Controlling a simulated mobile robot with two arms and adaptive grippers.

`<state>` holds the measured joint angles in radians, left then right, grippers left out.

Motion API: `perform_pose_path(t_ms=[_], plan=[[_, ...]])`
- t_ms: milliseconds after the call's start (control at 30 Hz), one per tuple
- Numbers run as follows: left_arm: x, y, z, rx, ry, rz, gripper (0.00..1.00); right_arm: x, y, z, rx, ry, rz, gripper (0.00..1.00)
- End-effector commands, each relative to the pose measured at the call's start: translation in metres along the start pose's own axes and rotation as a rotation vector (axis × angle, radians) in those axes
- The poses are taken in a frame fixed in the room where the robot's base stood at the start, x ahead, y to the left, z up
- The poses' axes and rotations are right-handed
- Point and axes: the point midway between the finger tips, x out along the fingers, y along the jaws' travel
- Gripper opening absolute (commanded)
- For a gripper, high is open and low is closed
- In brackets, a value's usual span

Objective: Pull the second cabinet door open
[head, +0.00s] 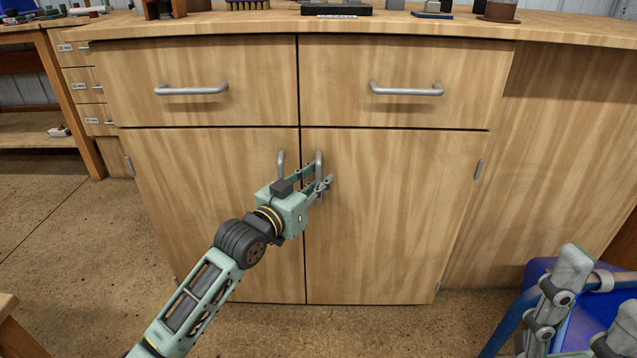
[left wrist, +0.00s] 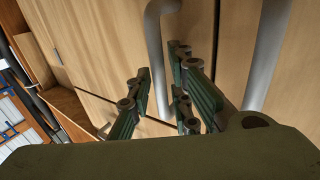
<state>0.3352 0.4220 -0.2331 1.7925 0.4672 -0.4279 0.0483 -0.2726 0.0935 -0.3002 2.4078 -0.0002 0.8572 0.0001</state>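The cabinet has two wooden doors side by side, both shut. The left door (head: 215,215) and the right door (head: 390,220) each have an upright grey bar handle near the centre gap. My left gripper (head: 321,176) is at the right door's handle (head: 319,157). In the left wrist view, which looks upside down, the left gripper's fingers (left wrist: 162,90) stand apart with that handle (left wrist: 157,40) between them; I see no firm grip. The left door's handle (head: 281,162) is just left of the gripper and also shows in the left wrist view (left wrist: 266,50). My right gripper (head: 597,300) is low at the right, its fingers apart and empty.
Two shut drawers with horizontal handles (head: 192,90) (head: 407,90) sit above the doors. The countertop (head: 560,28) holds several items. A blue object (head: 537,278) stands behind my right gripper. A wooden bench (head: 62,90) is at the left. The floor before the left door is clear.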

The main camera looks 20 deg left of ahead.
Motion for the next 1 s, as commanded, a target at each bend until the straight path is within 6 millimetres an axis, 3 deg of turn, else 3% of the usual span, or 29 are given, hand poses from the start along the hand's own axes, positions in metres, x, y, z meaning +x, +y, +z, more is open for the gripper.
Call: perform_pose_path(t_ms=[133,367,833,1000], plan=[[-0.0001,0.0000,-0.0002,0.000,0.000,0.000,0.19,0.0004,-0.0001,-0.0002,0.000,0.000,0.000,0.51],[-0.0003,-0.0001,-0.0001,0.000,0.000,0.000,0.00,0.0004,-0.0001,-0.0003,0.000,0.001,0.000,0.51],[-0.0004,0.0000,-0.0002,0.000,0.000,0.000,0.00,0.0005,-0.0001,-0.0002,0.000,0.000,0.000,0.51],[0.0002,0.0084,-0.0016,-0.001,-0.001,0.011,0.00,0.0052,0.0001,-0.0019,0.000,0.002,0.001,0.51]])
